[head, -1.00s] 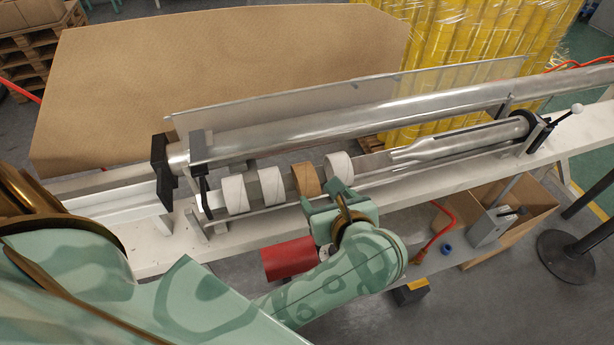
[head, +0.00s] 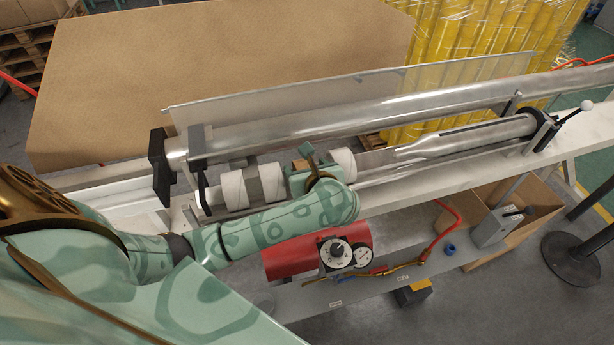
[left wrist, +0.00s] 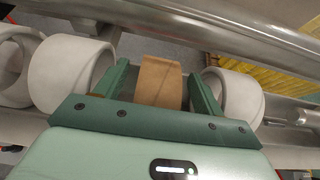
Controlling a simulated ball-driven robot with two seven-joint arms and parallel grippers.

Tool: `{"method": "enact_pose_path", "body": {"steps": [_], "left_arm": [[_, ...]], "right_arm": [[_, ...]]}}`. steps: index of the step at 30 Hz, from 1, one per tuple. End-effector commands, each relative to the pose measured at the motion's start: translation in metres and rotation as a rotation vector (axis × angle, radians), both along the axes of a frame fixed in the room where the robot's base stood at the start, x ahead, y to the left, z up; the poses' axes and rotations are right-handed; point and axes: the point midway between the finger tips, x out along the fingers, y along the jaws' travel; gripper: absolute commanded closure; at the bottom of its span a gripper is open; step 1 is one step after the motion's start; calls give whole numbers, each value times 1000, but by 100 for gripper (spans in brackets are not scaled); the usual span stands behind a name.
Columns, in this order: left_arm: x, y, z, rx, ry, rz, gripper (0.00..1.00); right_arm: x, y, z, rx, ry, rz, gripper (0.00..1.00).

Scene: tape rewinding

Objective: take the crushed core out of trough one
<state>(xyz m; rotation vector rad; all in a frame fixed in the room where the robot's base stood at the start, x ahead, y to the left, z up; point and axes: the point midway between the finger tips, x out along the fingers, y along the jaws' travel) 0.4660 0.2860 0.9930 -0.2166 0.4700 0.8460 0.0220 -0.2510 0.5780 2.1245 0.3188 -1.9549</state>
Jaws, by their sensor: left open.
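A brown core (head: 301,165) sits in the row of white rolls on the rail, partly hidden by my left gripper in the head view. In the left wrist view the brown core (left wrist: 158,82) lies between my two green fingers. My left gripper (left wrist: 160,76) is open, one finger on each side of the core, with a gap on both sides. In the head view the left gripper (head: 307,166) is over the core from the front. I cannot tell from these frames whether the core is crushed, or which trough is number one. My right gripper is not in view.
White rolls stand close on both sides, left (left wrist: 72,72) and right (left wrist: 233,97). A long metal tube (head: 350,122) runs behind the row. A clear sheet (head: 350,92) stands behind it. A red cylinder with gauges (head: 312,256) is below, in front.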

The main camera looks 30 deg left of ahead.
Motion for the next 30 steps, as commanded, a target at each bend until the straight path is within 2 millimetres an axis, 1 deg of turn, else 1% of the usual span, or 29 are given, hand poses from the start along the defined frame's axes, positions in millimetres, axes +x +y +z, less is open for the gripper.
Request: {"method": "enact_pose_path", "body": {"steps": [5,8,9,10,11,18,20,23,30], "left_arm": [[0,0,0,-1,1,0,31],[0,0,0,0,0,0,56],[0,0,0,0,0,0,67],[0,0,0,0,0,0,75],[0,0,0,0,0,0,79],[0,0,0,0,0,0,79],[0,0,3,-1,-1,0,79],[0,-1,17,-2,-3,0,79],[0,-1,71,-4,-5,0,79]], "right_arm": [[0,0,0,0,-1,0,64],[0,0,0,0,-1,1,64],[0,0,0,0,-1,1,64],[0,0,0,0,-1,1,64],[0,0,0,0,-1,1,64],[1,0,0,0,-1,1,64],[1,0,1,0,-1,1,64],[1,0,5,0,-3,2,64],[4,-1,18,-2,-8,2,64]]}}
